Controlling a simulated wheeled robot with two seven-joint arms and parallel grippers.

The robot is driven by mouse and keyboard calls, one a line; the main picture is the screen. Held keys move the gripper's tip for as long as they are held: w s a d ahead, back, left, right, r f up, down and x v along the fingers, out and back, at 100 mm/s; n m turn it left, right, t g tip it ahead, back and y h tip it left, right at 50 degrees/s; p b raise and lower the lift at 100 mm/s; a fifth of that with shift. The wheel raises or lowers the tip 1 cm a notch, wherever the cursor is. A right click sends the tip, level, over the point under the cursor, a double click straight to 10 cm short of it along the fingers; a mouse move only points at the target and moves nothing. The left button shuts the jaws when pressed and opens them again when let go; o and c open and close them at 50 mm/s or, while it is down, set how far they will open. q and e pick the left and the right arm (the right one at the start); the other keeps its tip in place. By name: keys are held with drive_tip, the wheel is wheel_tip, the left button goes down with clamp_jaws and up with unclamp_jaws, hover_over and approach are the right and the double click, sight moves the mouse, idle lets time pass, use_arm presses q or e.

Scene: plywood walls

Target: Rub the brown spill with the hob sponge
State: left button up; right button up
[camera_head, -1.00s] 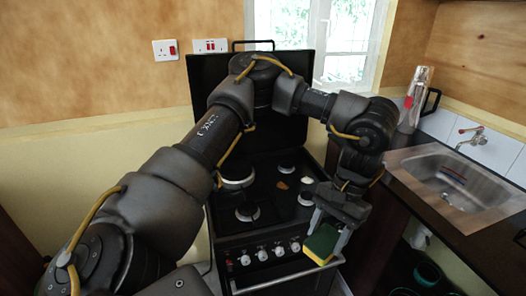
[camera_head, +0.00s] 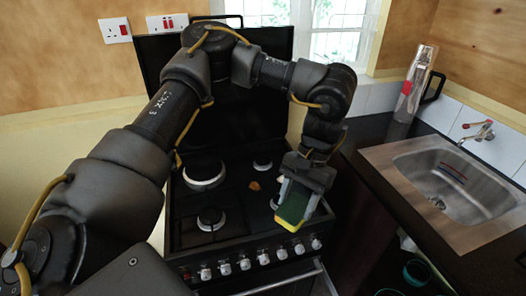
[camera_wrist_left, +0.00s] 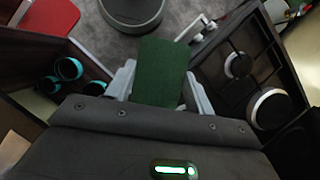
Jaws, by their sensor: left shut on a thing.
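The hob sponge (camera_head: 293,211), green on top and yellow below, is held in my left gripper (camera_head: 297,204), which is shut on it. It hangs over the front right of the black hob (camera_head: 240,222), near the front edge. I cannot tell how high it is above the surface. In the left wrist view the green face of the sponge (camera_wrist_left: 160,72) shows between the fingers (camera_wrist_left: 160,90). The brown spill (camera_head: 254,186) is a small patch on the hob, left of and behind the sponge, apart from it. My right gripper is not in view.
Burners stand around the spill: a large one (camera_head: 204,174) at back left, one (camera_head: 211,219) at front left, and one (camera_head: 263,164) behind. Knobs (camera_head: 264,259) line the front. A sink (camera_head: 445,175) and a tall bottle (camera_head: 411,95) are on the right counter.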

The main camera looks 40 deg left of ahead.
use_arm(q)
drive_tip(key=shift+w+d+f, duration=0.15)
drive_tip(key=shift+w+f, duration=0.05)
drive_tip(key=shift+w, duration=0.45)
drive_tip(key=m, duration=0.1)
drive_tip(key=w+m+y, duration=0.1)
drive_tip(key=shift+f+m, duration=0.3)
drive_tip(key=shift+f, duration=0.1)
drive_tip(key=w+a+f+m+t+y+b, duration=0.1)
drive_tip(key=w+a+f+m+t+y, duration=0.15)
drive_tip(key=w+a+m, duration=0.4)
drive_tip(key=w+a+f+m+t+y, duration=0.15)
drive_tip(key=w+f+m, duration=0.25)
drive_tip(key=m, duration=0.5)
drive_tip(key=w+a+f+m+t+h, duration=0.2)
drive_tip(key=a+m, duration=0.6)
drive_tip(key=a, duration=0.3)
drive_tip(key=w+a+f+m+t+h, duration=0.2)
drive_tip(key=a+m, duration=0.5)
drive_tip(key=a, duration=0.4)
drive_tip(key=shift+w+a+f+m+t+b, duration=0.15)
drive_tip(key=shift+a+f+m+t+b, duration=0.2)
drive_tip(key=shift+f+t+b, duration=0.2)
drive_tip(key=shift+d, duration=0.1)
